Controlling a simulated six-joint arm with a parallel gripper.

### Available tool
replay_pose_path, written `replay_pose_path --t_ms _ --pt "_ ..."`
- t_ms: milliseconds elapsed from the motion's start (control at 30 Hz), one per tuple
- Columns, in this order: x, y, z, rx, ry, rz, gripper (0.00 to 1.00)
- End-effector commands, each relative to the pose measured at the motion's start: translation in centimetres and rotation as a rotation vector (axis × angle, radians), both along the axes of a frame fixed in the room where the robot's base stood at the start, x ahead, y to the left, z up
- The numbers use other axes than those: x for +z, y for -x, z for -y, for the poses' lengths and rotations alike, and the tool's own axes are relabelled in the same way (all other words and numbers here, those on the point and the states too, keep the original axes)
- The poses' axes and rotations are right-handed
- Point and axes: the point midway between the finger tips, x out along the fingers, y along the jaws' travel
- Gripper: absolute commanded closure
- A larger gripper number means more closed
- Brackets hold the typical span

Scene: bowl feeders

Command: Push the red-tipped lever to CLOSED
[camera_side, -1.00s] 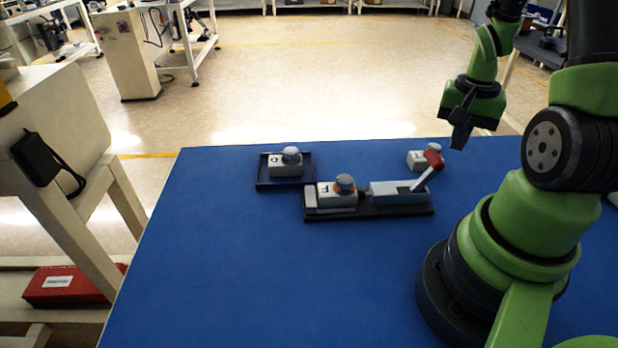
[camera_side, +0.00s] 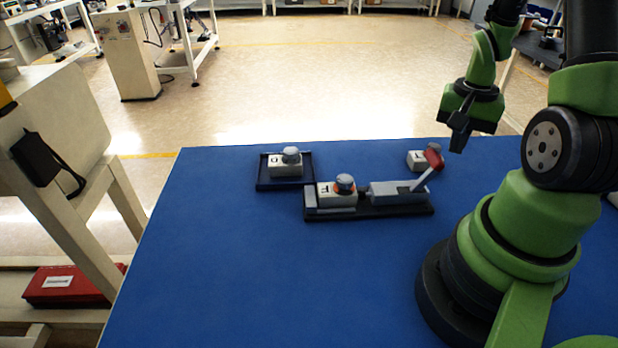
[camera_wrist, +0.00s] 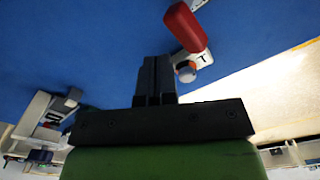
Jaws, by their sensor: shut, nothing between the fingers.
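The red-tipped lever (camera_side: 434,160) stands tilted up and to the right from a grey clamp body (camera_side: 397,192) on a black base (camera_side: 380,211). A light block marked with a letter and topped by a grey knob (camera_side: 337,194) sits at the left end of that base. My gripper (camera_side: 459,141) is shut and empty, above and to the right of the lever, apart from it. In the wrist view the fingers (camera_wrist: 156,72) are together, and the red tip (camera_wrist: 186,27) shows just beyond them to the right. The clamp body is mostly out of the wrist view.
A similar knobbed block (camera_side: 286,166) sits in a dark tray (camera_side: 262,184) at the back left. Another block (camera_side: 416,160) stands behind the lever, partly hidden by it; it also shows in the wrist view (camera_wrist: 200,62). The front of the blue table (camera_side: 260,280) is clear.

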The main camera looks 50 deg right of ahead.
Motion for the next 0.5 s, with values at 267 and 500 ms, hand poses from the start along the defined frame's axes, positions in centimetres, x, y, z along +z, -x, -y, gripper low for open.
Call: replay_pose_path --t_ms 267,500 --pt "-1.5 0.1 -0.1 0.001 -0.003 -0.002 1.0" --pt "-2.8 0.0 -0.1 -0.001 -0.003 -0.002 1.0"
